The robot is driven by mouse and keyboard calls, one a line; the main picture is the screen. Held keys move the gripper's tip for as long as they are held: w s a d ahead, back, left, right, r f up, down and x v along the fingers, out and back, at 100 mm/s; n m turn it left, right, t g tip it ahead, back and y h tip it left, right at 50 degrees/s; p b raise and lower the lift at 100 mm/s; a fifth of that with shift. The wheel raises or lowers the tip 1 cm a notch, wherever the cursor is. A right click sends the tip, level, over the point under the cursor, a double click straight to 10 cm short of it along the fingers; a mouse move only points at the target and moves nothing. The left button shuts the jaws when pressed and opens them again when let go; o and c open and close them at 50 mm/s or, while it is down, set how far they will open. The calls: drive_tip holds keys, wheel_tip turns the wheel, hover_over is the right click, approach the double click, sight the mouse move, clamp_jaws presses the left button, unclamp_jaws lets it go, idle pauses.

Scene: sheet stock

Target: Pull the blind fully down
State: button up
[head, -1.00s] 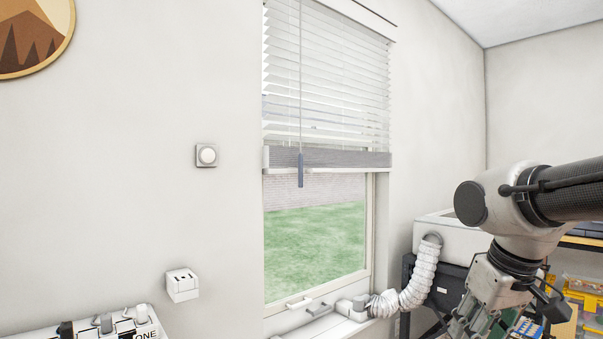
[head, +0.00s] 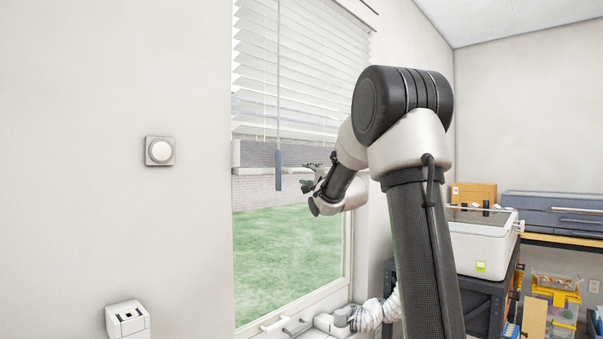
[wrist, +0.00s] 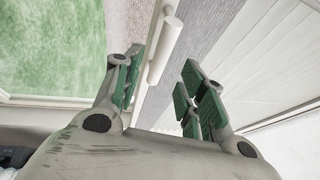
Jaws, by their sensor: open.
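The white slatted blind (head: 290,65) covers the upper part of the window, with a grey stacked band (head: 255,153) and a pale bottom rail (head: 250,171) below the slats. A cord with a blue-grey end piece (head: 278,170) hangs in front of it at the left. My gripper (head: 308,178) is near the rail, right of the cord, partly hidden by my arm. In the wrist view my gripper (wrist: 160,78) is open, with green pads either side of a pale rounded bar (wrist: 160,55) beside the grey band (wrist: 195,45). I cannot tell whether the pads touch the bar.
A white machine (head: 483,240) on a dark stand is at the right. A round wall knob (head: 160,151) and a socket box (head: 127,320) are on the left wall.

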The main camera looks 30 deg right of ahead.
sight(303, 172)
drive_tip(key=w, duration=0.2)
drive_tip(key=w+r, duration=0.1)
drive_tip(key=w, duration=0.4)
drive_tip(key=shift+d+r, duration=0.1)
drive_tip(key=shift+r, duration=0.05)
clamp_jaws()
